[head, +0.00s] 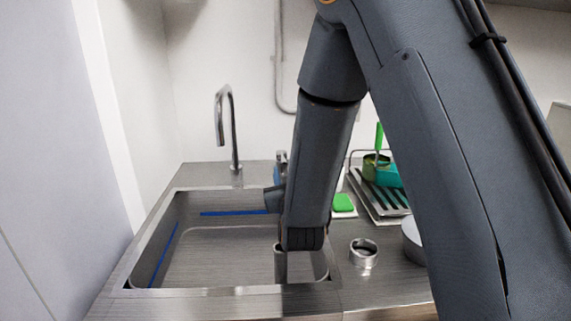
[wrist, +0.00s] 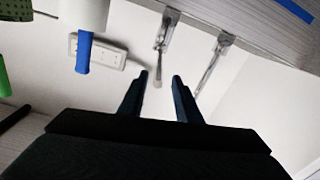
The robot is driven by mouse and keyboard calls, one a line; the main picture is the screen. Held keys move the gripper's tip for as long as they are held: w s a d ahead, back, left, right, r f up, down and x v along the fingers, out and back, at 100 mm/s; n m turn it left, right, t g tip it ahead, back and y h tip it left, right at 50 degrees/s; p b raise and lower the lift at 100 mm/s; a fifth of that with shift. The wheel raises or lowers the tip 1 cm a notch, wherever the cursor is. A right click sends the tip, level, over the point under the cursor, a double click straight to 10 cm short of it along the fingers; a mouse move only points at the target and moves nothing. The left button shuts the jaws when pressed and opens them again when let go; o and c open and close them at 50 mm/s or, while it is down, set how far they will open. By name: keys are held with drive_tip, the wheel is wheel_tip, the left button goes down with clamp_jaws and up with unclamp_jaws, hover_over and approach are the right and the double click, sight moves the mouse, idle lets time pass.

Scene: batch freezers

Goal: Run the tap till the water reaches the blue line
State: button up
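The steel sink (head: 215,291) is at the lower left of the head view. The blue line (head: 235,213) runs along its inner walls and also shows in the wrist view (wrist: 296,10). I see no clear water surface in the basin. The tap (head: 222,125) has a curved chrome spout, and no stream shows below it. My gripper (wrist: 160,77) is open and empty in the wrist view. A slim metal lever (wrist: 160,45) appears between the fingertips there; I cannot tell whether they touch it. My arm hides most of the gripper in the head view.
A metal ring (head: 363,254), a green sponge (head: 343,203) and a drain rack (head: 378,211) holding green and teal items are right of the sink. A wall socket (wrist: 100,52) shows in the wrist view. A wall (head: 135,110) stands close left of the sink.

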sight(284, 159)
drive_tip(key=w+p, duration=0.1)
drive_tip(key=w, duration=0.6)
clamp_jaws()
